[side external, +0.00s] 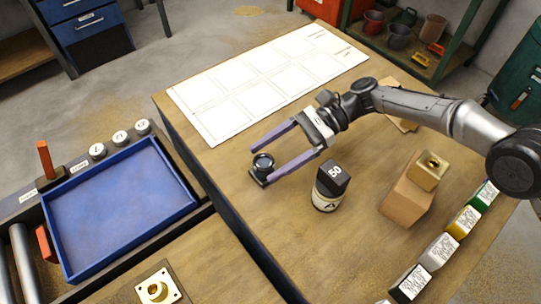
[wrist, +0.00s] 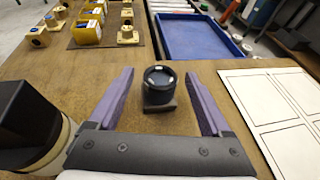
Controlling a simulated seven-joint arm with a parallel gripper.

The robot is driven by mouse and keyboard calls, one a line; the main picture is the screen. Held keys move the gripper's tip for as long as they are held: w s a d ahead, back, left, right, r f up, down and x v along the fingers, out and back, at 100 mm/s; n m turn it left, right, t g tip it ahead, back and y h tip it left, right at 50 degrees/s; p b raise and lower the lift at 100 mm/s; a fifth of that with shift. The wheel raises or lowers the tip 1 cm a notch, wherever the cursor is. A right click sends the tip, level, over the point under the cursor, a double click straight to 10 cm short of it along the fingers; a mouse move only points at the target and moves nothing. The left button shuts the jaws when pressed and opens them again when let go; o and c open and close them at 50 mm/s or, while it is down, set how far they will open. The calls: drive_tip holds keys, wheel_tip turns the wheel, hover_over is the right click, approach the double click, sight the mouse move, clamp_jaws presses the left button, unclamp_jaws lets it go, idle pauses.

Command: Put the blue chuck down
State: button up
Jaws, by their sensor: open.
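The chuck (side external: 263,162) is a short, dark round piece with a glassy top, on a small dark square base. It stands upright on the wooden table (side external: 225,165); its blue colour is hard to make out. In the wrist view the chuck (wrist: 159,88) sits between the two purple fingers. My gripper (side external: 259,165) is open, with one finger on each side of the chuck. In the wrist view my gripper (wrist: 159,74) shows a clear gap between each finger and the chuck.
A black block marked 50 (side external: 333,176) sits on a white can close to my gripper. A brass block (side external: 430,170) rests on a cardboard box (side external: 405,200). A white grid sheet (side external: 265,85) lies behind. A blue tray (side external: 120,210) is at left. Several labelled boxes line the right edge.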

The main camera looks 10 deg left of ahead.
drive_tip(key=v, duration=1.1)
drive_tip(key=shift+w+d, duration=0.15)
drive_tip(key=shift+d, duration=0.1)
drive_tip(key=shift+r, duration=0.1)
drive_tip(key=s+d+r+n+t+h, duration=0.25)
drive_tip(key=d+r, duration=0.25)
drive_tip(key=d, duration=0.3)
drive_tip(key=s+d+r+n+t+h, duration=0.1)
drive_tip(key=s+d+r+t, duration=0.2)
drive_tip(key=d+r, duration=0.45)
drive_tip(key=s+d+r+n+t+h, duration=0.2)
drive_tip(key=d+r, duration=0.2)
drive_tip(key=d, duration=0.6)
drive_tip(key=s+d+f+n+t+h, duration=0.2)
drive_tip(key=s+d+t+h, duration=0.1)
drive_tip(key=s+d, duration=0.7)
drive_tip(key=s+d+f+n+t+h, duration=0.3)
drive_tip(key=s+d, duration=0.6)
drive_tip(key=s, duration=0.1)
drive_tip(key=shift+s+d+n, duration=0.3)
drive_tip(key=shift+d+n, duration=0.05)
drive_tip(key=shift+d, duration=0.05)
